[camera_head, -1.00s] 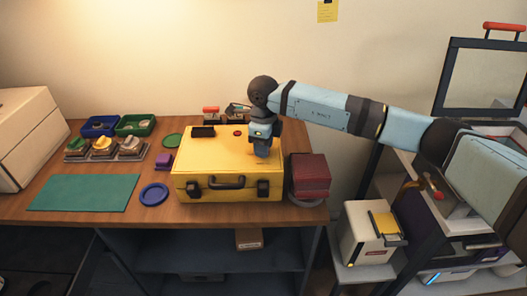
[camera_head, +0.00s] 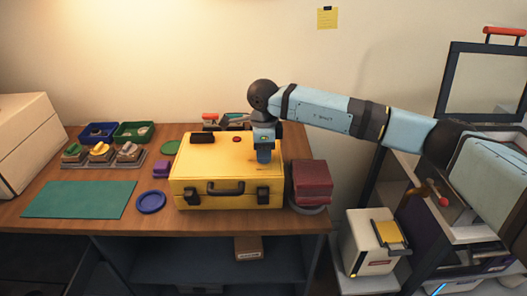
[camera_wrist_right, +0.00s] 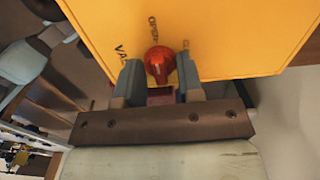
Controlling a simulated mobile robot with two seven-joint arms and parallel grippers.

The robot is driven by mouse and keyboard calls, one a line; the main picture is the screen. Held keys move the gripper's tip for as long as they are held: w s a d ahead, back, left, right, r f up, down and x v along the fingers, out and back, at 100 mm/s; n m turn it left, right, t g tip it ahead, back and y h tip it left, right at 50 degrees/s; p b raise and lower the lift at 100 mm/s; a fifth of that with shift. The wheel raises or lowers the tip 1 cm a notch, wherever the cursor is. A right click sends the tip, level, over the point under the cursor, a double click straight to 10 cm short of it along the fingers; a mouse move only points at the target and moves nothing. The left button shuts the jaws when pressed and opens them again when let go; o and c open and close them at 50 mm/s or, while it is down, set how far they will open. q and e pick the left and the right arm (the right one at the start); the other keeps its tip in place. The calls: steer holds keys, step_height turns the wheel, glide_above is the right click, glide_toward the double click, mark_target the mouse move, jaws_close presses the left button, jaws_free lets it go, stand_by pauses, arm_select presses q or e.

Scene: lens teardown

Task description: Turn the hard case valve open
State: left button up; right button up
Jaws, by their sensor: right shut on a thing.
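The yellow hard case (camera_head: 228,170) lies shut on the wooden table, its handle and two dark latches facing me. My right gripper (camera_head: 264,156) points down onto the right part of its lid. In the right wrist view, a red valve knob (camera_wrist_right: 159,63) sits between the two fingers of my right gripper (camera_wrist_right: 160,85), which is shut on it. Dark lettering on the yellow lid (camera_wrist_right: 215,30) surrounds the knob, partly covered by the fingers; one word above it seems to read OPEN. The gripper hides the knob in the head view. My left gripper is not in view.
Dark red boxes (camera_head: 312,180) stand close to the case's right side. A blue disc (camera_head: 151,202), a purple block (camera_head: 162,170) and a green mat (camera_head: 80,199) lie to its left. Blue (camera_head: 97,133) and green (camera_head: 133,132) bins stand behind. A small red spot shows on the lid.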

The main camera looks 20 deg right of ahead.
steer(key=o, duration=0.9)
steer(key=shift+r, duration=6.9)
